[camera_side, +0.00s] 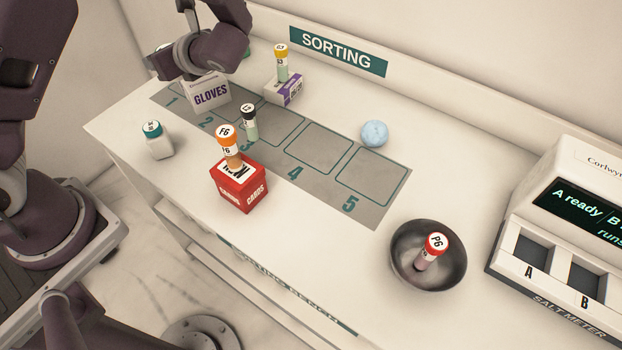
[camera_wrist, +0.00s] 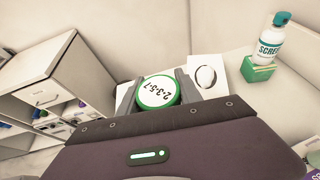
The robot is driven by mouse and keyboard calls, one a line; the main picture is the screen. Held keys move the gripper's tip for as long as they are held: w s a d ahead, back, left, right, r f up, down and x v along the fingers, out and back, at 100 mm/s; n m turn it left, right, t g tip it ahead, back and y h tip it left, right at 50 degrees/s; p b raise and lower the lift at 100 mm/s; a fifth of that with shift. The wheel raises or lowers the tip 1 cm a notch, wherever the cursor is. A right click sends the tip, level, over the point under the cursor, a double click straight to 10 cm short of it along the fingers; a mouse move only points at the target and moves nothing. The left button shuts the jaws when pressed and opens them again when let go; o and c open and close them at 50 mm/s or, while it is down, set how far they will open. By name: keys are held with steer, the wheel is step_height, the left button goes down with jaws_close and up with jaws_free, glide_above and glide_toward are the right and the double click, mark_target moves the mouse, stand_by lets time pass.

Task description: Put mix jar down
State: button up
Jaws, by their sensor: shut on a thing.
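My gripper (camera_wrist: 158,91) is shut on a jar with a white, green-rimmed lid (camera_wrist: 158,93) marked "2-3-5-7". It fits the mix jar, though the word mix does not show. The lid sits between the two fingers in the wrist view, and the jar's body below it is hidden. In the side view my gripper (camera_side: 190,68) is at the back left of the bench, by the GLOVES box (camera_side: 209,93). The held jar cannot be made out clearly there. Whether the jar touches a surface, I cannot tell.
The numbered mat (camera_side: 375,210) has bare squares 4 and 5. A teal-capped jar (camera_side: 157,141), red CARDS box (camera_side: 240,190) bearing a vial, blue ball (camera_side: 374,133) and bowl (camera_side: 405,272) stand around it. The wrist view shows a bottle (camera_wrist: 270,42) and shelves (camera_wrist: 65,75).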

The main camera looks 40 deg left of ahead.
steer(key=w+d+r+m+t+h, duration=0.25)
steer(key=d+m+t, duration=0.3)
steer(key=d, duration=0.55)
steer(key=s+a+f+n+g+y, duration=0.1)
steer(key=s+a+f+n+g, duration=0.15)
steer(key=s, duration=0.45)
steer(key=s+a+f+n+g+y, duration=0.1)
steer(key=s+n+g+y, duration=0.15)
steer(key=s, duration=0.55)
steer(key=s+d+n+g+h, duration=0.1)
steer(key=s+d+n+g, duration=0.3)
steer(key=s+d+n, duration=0.15)
steer(key=s+d+r+n+g+h, duration=0.1)
steer(key=d+r+n+g+h, duration=0.15)
steer(key=d, duration=0.55)
steer(key=s+d+r+n+g+h, duration=0.2)
steer(key=d+n+g, duration=0.15)
steer(key=d, duration=0.35)
steer(key=s+d+r+n+g+h, duration=0.1)
steer(key=d+r+n+g+h, duration=0.15)
steer(key=d, duration=0.55)
steer(key=n+t+h, duration=0.5)
steer(key=n+h, duration=1.4)
glide_above(324, 194)
step_height(324, 194, down, 10)
steer(key=shift+n+t, duration=0.25)
steer(key=shift+t, duration=0.15)
step_height(324, 194, down, 10)
steer(key=shift+r, duration=0.2)
